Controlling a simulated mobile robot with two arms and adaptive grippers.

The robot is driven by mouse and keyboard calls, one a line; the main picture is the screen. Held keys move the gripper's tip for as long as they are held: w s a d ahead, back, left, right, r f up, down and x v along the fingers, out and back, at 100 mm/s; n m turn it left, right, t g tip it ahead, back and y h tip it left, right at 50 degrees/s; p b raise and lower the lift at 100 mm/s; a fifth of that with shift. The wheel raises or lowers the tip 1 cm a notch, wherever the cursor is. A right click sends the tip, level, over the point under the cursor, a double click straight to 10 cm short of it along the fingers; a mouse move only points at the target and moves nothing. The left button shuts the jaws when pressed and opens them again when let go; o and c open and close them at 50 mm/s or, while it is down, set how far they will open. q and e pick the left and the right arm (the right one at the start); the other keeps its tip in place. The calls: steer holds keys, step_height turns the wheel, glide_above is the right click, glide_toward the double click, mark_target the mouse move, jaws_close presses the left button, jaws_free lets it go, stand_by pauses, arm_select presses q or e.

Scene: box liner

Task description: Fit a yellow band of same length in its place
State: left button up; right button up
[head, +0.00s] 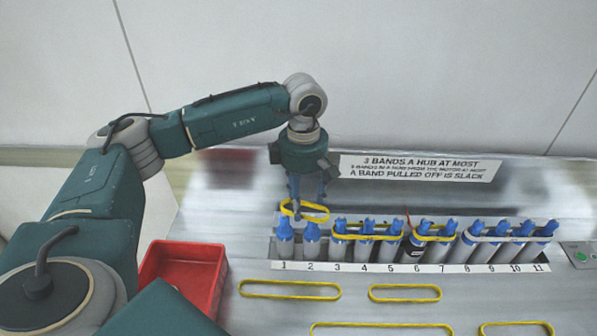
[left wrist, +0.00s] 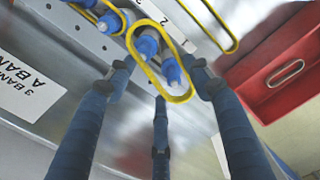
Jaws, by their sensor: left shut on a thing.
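A row of grey cylinders with blue hubs stands behind a strip numbered 1 to 11 (head: 410,268). My left gripper (head: 308,197) is above hubs 1 (head: 284,228) and 2 (head: 312,232), pointing down. It is shut on a yellow band (head: 322,209) at the height of the hub tops. In the left wrist view the fingers (left wrist: 160,82) stand around this band (left wrist: 148,73), and its loop surrounds two blue hub tips. I cannot tell how far down it sits. Other yellow bands span hubs 3 to 5 (head: 368,237), 6 to 7 (head: 433,238) and farther right. My right gripper is not in view.
Several loose yellow bands lie in front of the row, among them a long one (head: 290,296) and a shorter one (head: 405,300). An empty-looking red tray (head: 150,263) is at left. A sign (head: 420,168) stands behind the row. A green button (head: 580,257) is at far right.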

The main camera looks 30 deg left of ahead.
arm_select(q)
steer(key=w+a+f+n+b, duration=0.1)
steer(key=a+f+n+b, duration=0.2)
steer(key=f+b, duration=0.2)
steer(key=shift+w+f+b, duration=0.15)
steer(key=shift+f+b, duration=0.2)
steer(key=shift+f, duration=1.5)
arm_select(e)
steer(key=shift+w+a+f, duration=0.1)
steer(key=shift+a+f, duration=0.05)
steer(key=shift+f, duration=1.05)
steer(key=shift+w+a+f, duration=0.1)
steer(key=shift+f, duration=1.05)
arm_select(q)
steer(key=o, duration=1)
steer(key=shift+c, duration=0.2)
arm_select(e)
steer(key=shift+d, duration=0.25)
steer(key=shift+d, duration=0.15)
